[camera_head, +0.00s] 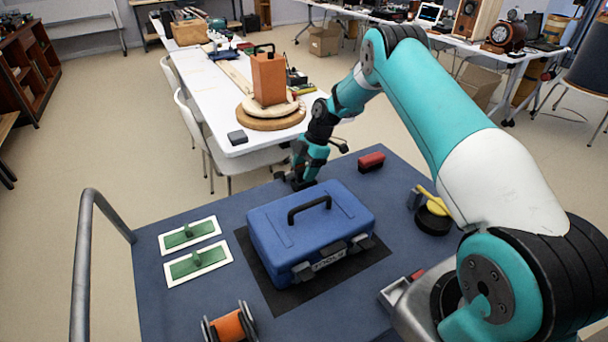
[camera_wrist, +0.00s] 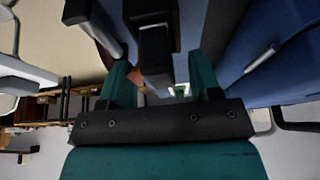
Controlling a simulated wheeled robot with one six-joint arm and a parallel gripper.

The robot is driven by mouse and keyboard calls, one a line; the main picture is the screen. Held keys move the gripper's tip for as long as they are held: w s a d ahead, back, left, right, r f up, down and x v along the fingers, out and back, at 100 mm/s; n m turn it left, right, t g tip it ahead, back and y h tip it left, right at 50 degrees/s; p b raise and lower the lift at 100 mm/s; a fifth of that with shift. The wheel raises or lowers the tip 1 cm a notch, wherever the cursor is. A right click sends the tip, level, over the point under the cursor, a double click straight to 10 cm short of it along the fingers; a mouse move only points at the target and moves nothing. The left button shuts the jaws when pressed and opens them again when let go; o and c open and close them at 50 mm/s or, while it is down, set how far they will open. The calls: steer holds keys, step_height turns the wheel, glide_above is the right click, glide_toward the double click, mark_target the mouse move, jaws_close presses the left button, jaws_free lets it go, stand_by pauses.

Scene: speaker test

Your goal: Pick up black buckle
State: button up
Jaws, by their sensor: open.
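My gripper (camera_head: 300,174) reaches down behind the far left edge of the blue toolbox. In the wrist view its two teal fingers (camera_wrist: 160,78) stand apart. A black blocky piece (camera_wrist: 157,48), which looks like the black buckle, shows between and beyond the fingers; I see no clear contact. In the head view a small dark piece (camera_head: 304,184) shows just under the gripper, partly hidden by it and close to the toolbox's back edge.
The blue toolbox (camera_head: 275,233) with a black handle sits on a dark mat (camera_head: 290,300). Two green-handled floats (camera_head: 190,236) lie left, an orange spool (camera_head: 232,326) in front. A red-and-black block (camera_head: 371,161) and a black tape roll (camera_head: 433,220) are right. A metal rail (camera_head: 82,260) stands left.

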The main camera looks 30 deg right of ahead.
steer(key=shift+a+f, duration=0.15)
steer(key=shift+f, duration=0.25)
steer(key=shift+c, duration=0.4)
steer(key=c, duration=0.9)
steer(key=shift+o, duration=0.2)
steer(key=shift+r, duration=0.2)
